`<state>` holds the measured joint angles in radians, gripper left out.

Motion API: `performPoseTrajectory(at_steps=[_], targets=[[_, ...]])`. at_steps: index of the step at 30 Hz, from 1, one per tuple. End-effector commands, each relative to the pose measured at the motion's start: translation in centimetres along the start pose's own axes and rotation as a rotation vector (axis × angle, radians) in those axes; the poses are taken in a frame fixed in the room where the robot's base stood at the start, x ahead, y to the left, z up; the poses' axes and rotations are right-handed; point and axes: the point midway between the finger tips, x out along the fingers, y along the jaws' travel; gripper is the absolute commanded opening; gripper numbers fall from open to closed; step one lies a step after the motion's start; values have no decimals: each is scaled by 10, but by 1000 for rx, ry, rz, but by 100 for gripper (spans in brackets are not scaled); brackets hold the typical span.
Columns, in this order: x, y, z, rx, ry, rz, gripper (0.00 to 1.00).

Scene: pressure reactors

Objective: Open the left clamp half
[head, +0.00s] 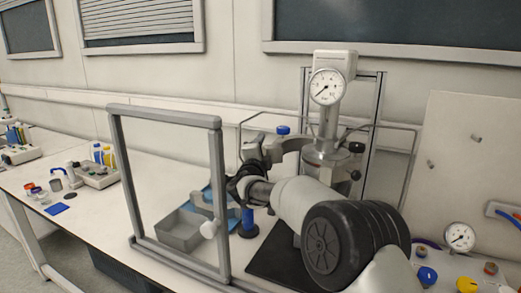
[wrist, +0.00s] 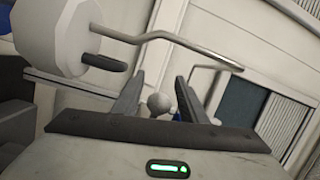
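The reactor (head: 325,150) stands behind my arm, with a pressure gauge (head: 327,87) on its head. My gripper (head: 248,155) is at the left end of this piece, and my arm hides much of the reactor's lower part. In the wrist view my gripper's two fingers (wrist: 158,85) are apart. A grey ball knob (wrist: 159,103) shows between them, with a gap on each side. I cannot tell whether it lies between the fingers or beyond them.
A grey upright frame (head: 165,112) stands left of my gripper, with a grey tray (head: 180,232) behind it. A bent metal rod (wrist: 190,45) and a pale round body (wrist: 55,38) show close in the wrist view. A pegged panel (head: 465,160) stands at right.

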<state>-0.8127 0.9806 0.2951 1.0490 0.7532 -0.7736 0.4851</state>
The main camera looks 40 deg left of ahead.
Motion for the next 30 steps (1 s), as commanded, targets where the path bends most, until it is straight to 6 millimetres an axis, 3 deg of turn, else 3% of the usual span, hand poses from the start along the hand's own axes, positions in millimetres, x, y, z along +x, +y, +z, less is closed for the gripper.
performPoseTrajectory(at_steps=[1, 5, 15, 26, 30], targets=[[2, 2, -12, -6, 19, 0, 39], [-11, 2, -11, -5, 17, 1, 39], [-65, 0, -2, -4, 4, -1, 39], [-76, -1, 1, -2, 2, -2, 39], [-75, -1, 0, -15, -4, -1, 20]])
